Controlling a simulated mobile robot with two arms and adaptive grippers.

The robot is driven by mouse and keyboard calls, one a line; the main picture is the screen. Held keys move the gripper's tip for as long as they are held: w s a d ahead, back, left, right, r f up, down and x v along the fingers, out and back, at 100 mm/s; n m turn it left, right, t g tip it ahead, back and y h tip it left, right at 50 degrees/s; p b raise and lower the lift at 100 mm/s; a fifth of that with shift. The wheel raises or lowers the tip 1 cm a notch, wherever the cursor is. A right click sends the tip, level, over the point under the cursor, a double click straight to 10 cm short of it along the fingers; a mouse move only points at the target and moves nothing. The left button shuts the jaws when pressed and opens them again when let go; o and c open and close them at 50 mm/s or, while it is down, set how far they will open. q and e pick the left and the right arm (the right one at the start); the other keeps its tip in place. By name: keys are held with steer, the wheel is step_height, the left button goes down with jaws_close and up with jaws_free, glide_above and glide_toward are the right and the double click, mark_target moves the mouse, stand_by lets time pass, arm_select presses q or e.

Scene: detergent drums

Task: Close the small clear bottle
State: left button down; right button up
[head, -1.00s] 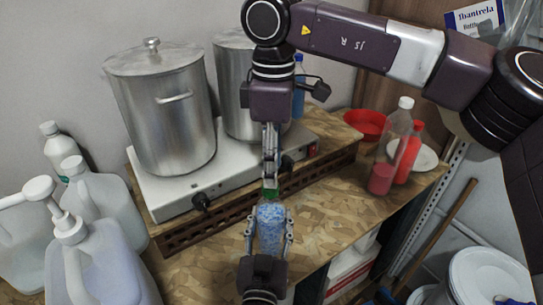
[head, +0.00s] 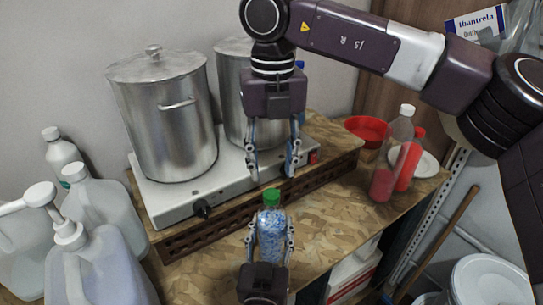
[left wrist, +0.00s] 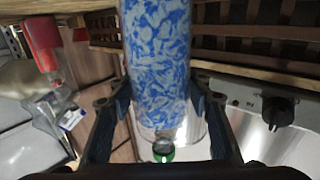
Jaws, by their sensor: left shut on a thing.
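The small clear bottle (head: 270,240), patterned blue and white, stands upright in my left gripper (head: 271,230), low in the middle of the head view. A green cap (head: 271,197) sits on its top; whether it is fully tight I cannot tell. In the left wrist view the bottle (left wrist: 158,60) runs between the two fingers, with the green cap (left wrist: 163,153) at its lower end. My right gripper (head: 272,168) is open and empty, pointing down just above the cap, its fingers spread wide apart.
Steel pots (head: 165,120) stand on a white hot plate (head: 180,205) behind the bottle. White jugs (head: 95,265) crowd the left. A bottle with red liquid (head: 385,175) and a red bowl (head: 366,128) are at the right. Bare wooden worktop (head: 330,225) lies right of the bottle.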

mark_target(271, 194)
steer(key=n, duration=0.4)
steer(key=shift+r, duration=0.15)
steer(key=n, duration=0.5)
steer(key=shift+r+n, duration=0.2)
steer(key=shift+n, duration=0.1)
steer(key=n, duration=0.3)
steer(key=shift+r+n, duration=0.15)
steer(key=shift+n, duration=0.15)
steer(key=n, duration=0.4)
steer(key=shift+a+r+n, duration=0.1)
steer(key=shift+r+n, duration=0.1)
steer(key=shift+n, duration=0.2)
steer(key=shift+f, duration=4.05)
steer(key=shift+c, duration=0.7)
